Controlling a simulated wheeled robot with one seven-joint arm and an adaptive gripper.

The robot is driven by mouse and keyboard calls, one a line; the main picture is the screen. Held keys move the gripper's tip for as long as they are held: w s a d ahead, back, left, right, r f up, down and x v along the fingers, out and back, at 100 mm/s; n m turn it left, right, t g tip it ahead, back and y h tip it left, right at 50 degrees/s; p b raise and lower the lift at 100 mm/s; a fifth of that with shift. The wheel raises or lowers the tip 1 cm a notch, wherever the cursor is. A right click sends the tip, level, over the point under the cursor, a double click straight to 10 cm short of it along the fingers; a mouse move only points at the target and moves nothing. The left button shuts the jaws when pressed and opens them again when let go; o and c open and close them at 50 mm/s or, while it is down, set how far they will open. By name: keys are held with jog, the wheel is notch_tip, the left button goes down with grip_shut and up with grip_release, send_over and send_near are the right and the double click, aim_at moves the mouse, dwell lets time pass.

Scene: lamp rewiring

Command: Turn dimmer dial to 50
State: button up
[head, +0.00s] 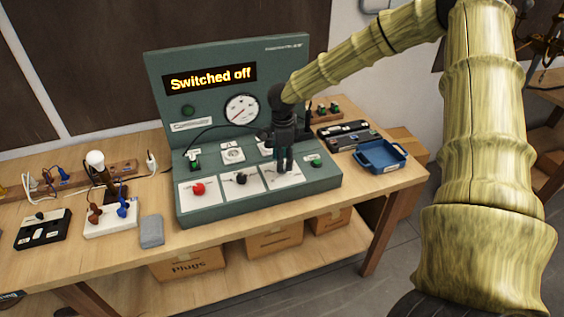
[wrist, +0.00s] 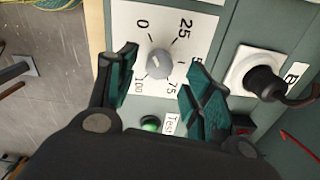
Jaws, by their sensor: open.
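The dimmer dial (wrist: 159,64) is a small round grey knob on a white plate (wrist: 126,22). In the wrist view, its scale reads 0, 25, 75 and 100; the 50 mark is mostly hidden by a finger. I cannot tell where the dial points. My gripper (wrist: 162,77) is open, with one green-padded finger on each side of the dial and a gap on both sides. In the head view, my gripper (head: 283,168) points down over the rightmost white plate (head: 292,181) of the console (head: 240,201), and the dial is hidden there.
The console display (head: 210,78) reads "Switched off". A red knob (head: 198,189) and a black knob (head: 241,178) sit left of my gripper. In the wrist view, a black plug (wrist: 264,83) and a green Test button (wrist: 151,125) are close by. A blue tray (head: 380,156) stands right.

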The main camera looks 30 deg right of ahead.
jog(key=shift+f, duration=1.25)
jog(key=shift+c, duration=0.2)
jog(key=shift+p, duration=0.3)
jog(key=c, duration=1)
